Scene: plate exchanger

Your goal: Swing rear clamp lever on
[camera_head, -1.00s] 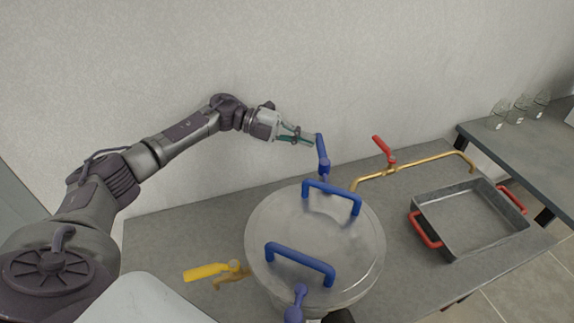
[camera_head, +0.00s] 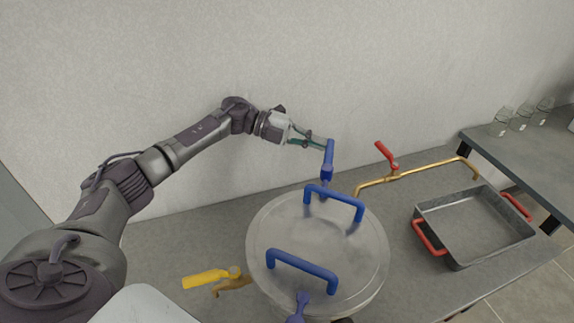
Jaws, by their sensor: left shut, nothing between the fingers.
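The rear clamp lever (camera_head: 328,158) is blue and stands upright at the back edge of the round grey lid (camera_head: 318,240). My left gripper (camera_head: 325,144) is shut with nothing between its fingers. Its fingertips are at the left side of the lever's upper part and look to be touching it or very close. A second blue lever, the front one (camera_head: 299,307), shows at the lid's front edge, cut by the picture's bottom. Two blue handles (camera_head: 302,267) are on the lid. My right gripper is not in view.
A gold pipe (camera_head: 425,174) with a red lever (camera_head: 386,152) runs behind a metal tray (camera_head: 475,227) with red handles on the right. A yellow-handled tap (camera_head: 207,278) is at the left of the vessel. Glass jars (camera_head: 522,116) stand on the far right counter.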

